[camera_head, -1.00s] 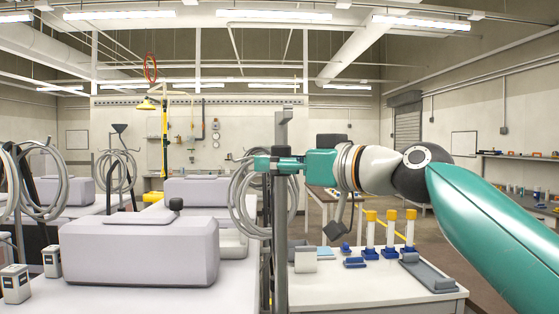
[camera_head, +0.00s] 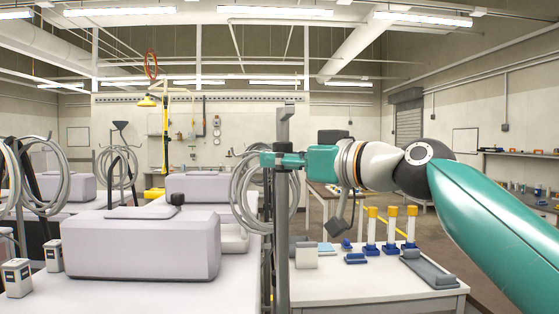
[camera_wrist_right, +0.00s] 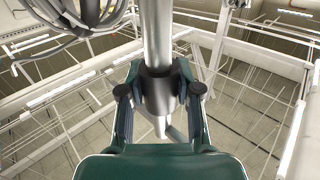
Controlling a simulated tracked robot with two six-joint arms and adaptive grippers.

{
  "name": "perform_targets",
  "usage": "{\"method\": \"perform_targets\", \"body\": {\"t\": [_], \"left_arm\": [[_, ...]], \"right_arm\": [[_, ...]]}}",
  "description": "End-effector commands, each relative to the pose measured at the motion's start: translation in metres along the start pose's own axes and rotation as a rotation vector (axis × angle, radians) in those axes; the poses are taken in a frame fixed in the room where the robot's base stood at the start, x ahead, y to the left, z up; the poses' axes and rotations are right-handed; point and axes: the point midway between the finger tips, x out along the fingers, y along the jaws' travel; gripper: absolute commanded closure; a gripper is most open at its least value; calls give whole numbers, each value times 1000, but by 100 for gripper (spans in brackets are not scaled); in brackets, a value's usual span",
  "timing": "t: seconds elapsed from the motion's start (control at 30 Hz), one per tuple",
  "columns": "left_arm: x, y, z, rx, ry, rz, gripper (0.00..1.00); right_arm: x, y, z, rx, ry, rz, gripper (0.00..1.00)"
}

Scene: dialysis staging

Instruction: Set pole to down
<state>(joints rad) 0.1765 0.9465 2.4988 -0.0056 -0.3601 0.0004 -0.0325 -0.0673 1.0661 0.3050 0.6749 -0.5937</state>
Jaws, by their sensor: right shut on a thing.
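The pole (camera_head: 283,215) is a grey upright post in the middle of the head view, with a hooked top and a coiled grey hose (camera_head: 245,190) beside and behind it. My right gripper (camera_head: 284,160), teal, reaches in from the right and is shut at a collar on the pole. In the right wrist view the pole (camera_wrist_right: 156,35) runs down between the two fingers of the right gripper (camera_wrist_right: 158,92), which close around a grey clamp-like collar. The pole's lower end is hidden in the head view. My left gripper is not in view.
A white table (camera_head: 375,286) at right holds a grey tray (camera_head: 428,270), yellow-capped tubes (camera_head: 391,228) in blue bases and small blue parts. A large pale machine (camera_head: 140,247) stands left of the pole. More hose coils hang at far left.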

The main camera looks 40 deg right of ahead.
Motion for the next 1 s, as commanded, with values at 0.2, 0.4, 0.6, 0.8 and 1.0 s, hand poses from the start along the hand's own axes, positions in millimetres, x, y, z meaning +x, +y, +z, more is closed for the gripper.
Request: {"method": "perform_targets", "body": {"t": [0.2, 0.4, 0.6, 0.8, 1.0], "left_arm": [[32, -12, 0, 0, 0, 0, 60], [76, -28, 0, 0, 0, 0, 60], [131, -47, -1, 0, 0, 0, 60], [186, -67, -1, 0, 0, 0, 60], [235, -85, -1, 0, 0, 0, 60]], "right_arm": [[0, 1, 35, 1, -2, 0, 100], [0, 1, 83, 1, -3, 0, 100], [-1, 1, 142, 0, -4, 0, 100], [-1, 2, 203, 1, -4, 1, 100], [-1, 2, 256, 1, -3, 1, 100]]}}
